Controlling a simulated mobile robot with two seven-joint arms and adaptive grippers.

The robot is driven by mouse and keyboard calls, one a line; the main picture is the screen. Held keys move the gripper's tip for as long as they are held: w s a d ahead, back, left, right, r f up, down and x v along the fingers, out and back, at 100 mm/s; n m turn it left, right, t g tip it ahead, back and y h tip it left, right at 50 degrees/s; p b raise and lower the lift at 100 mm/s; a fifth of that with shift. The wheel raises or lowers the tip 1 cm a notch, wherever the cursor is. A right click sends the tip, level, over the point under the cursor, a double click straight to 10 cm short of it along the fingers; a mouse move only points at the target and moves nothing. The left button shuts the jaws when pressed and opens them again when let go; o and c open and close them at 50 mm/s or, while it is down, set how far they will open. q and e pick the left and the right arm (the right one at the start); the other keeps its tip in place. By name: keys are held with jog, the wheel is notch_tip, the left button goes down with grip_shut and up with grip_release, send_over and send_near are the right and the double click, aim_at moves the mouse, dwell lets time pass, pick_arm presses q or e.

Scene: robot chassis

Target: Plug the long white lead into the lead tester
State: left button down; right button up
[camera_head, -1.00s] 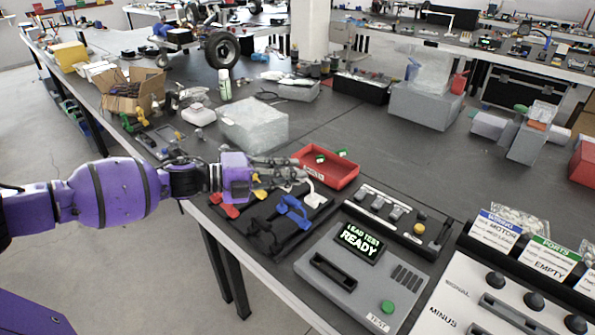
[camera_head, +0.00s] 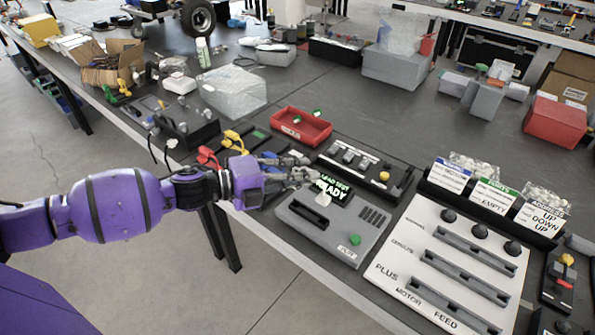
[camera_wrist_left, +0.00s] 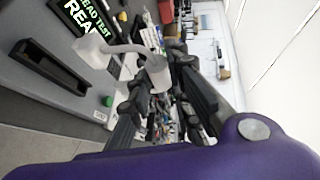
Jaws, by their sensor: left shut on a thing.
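My left gripper (camera_head: 305,177) is shut on the white lead (camera_head: 323,199), which hangs from its fingertips above the lead tester (camera_head: 345,238). The tester is a grey box with a long dark slot (camera_head: 309,213), a green button and a lit screen reading "READY", partly covered by the gripper and lead. In the left wrist view the white lead (camera_wrist_left: 157,74) sits between the dark fingers and bends across toward the tester's screen; the tester's slot (camera_wrist_left: 48,65) shows empty. The lead appears clear of the slot. My right gripper is not in view.
A red tray (camera_head: 301,127) with green pieces lies behind the gripper. A dark holder with knobs (camera_head: 365,170) stands behind the tester. Red, yellow and blue leads (camera_head: 232,141) lie to the left. A large white panel (camera_head: 450,262) stands to the right.

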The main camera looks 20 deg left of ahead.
pick_arm(q)
jog(key=shift+f+b, duration=1.1)
jog(key=shift+f, duration=1.75)
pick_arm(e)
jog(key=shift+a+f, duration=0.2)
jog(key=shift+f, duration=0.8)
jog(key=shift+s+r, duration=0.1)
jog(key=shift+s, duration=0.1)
pick_arm(q)
jog(key=shift+p, duration=0.3)
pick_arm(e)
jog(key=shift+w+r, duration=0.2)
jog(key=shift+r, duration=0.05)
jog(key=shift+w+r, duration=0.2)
pick_arm(q)
jog(key=shift+f+b, duration=0.5)
jog(key=shift+f, duration=0.75)
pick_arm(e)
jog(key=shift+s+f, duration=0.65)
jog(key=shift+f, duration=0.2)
